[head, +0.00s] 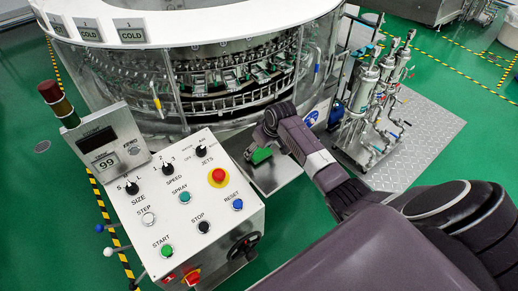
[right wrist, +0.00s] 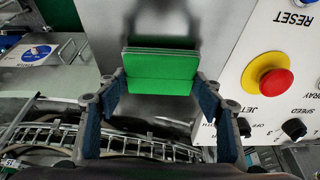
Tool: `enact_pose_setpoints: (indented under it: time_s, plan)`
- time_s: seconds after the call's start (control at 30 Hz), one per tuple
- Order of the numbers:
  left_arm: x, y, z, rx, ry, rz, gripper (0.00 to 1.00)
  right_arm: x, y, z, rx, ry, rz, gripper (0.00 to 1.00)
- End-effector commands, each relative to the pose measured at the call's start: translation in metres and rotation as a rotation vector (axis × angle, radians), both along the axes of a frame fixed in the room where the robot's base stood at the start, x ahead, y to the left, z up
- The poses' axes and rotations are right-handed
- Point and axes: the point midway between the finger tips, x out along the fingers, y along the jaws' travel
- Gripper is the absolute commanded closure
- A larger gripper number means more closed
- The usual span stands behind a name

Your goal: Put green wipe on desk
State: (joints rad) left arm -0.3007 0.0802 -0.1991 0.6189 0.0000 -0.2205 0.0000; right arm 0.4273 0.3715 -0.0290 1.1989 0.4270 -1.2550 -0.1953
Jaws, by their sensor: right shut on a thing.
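The green wipe (right wrist: 161,72) is a flat rectangular block with thin layered edges. It sits between the two blue-padded fingers of my right gripper (right wrist: 160,80), which are closed on its sides. In the head view the green wipe (head: 262,156) shows just below my right gripper (head: 266,141), beside the control box. The desk (head: 287,169) is a small grey metal surface to the right of the control box. The wipe is over the desk, which also shows in the right wrist view (right wrist: 225,25). I cannot tell whether they touch. My left gripper is not in view.
The white control box (head: 180,215) with buttons and knobs stands close to the left of my right gripper. The round washer (head: 200,80) is behind it. A rack of cylinders and valves (head: 372,95) stands on a metal plate at the right.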

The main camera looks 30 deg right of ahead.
Motion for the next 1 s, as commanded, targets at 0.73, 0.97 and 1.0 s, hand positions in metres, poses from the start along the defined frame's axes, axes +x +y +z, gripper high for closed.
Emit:
enact_pose_setpoints:
  time_s: [0.73,0.97,1.0]
  plan:
    - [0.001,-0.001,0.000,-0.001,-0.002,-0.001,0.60,0.000,0.000,-0.001,0.000,-0.001,0.000,0.22]
    - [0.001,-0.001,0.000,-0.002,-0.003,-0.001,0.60,-0.006,-0.001,0.019,-0.002,-0.004,0.000,0.22]
    - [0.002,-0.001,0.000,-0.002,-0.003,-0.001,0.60,-0.009,-0.002,0.025,-0.002,-0.002,0.000,0.22]
